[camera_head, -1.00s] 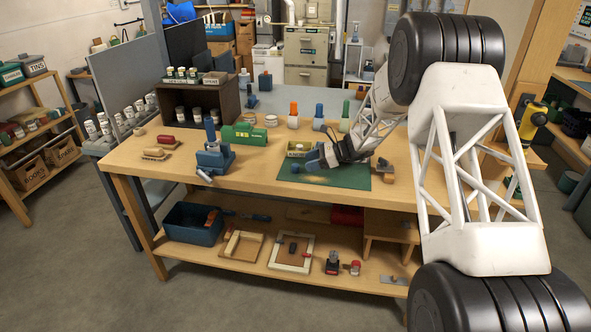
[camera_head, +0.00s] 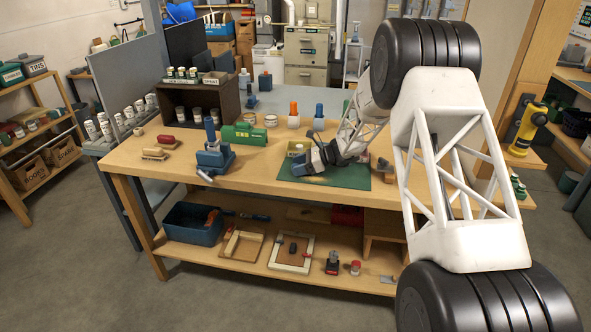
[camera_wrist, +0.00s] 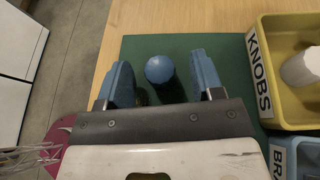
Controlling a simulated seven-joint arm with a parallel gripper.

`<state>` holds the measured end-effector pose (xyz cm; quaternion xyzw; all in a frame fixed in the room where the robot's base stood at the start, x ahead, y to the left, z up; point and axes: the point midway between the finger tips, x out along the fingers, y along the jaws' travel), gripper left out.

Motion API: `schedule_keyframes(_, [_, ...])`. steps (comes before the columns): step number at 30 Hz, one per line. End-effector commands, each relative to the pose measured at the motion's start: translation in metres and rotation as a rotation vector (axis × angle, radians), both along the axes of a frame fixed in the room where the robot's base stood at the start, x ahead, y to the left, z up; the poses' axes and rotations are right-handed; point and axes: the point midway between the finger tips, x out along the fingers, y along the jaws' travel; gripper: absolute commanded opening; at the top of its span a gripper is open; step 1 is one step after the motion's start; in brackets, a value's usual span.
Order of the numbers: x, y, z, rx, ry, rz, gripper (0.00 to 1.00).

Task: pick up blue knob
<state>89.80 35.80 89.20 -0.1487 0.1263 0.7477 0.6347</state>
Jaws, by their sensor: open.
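In the wrist view the round blue knob (camera_wrist: 159,69) is over the green mat (camera_wrist: 215,55), seen from above. It lies between the two blue fingers of my gripper (camera_wrist: 164,78), with a visible gap on each side. The fingers are apart and hold nothing. In the head view my gripper (camera_head: 303,167) is low over the left part of the green mat (camera_head: 345,178) on the workbench. The knob cannot be made out there, as the gripper covers that spot.
A yellow tray labelled KNOBS (camera_wrist: 258,95), with a white item in it, stands right of my gripper. A blue tray (camera_wrist: 279,160) adjoins it. On the bench (camera_head: 255,180), a blue tool (camera_head: 213,157) stands to the left. Bare wood lies between it and the mat.

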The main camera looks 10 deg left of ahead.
Motion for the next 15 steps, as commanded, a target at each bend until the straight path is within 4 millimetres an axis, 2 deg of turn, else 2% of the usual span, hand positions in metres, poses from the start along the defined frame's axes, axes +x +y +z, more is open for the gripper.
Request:
schedule_keyframes(8, [-0.0001, 0.0, 0.0001, 0.0, 0.0, 0.0, 0.61])
schedule_keyframes(11, [-0.0001, 0.0, 0.0002, 0.0, 0.0, 0.0, 0.48])
schedule_keyframes(15, [-0.0001, 0.0, 0.0002, 0.0, 0.0, 0.0, 0.27])
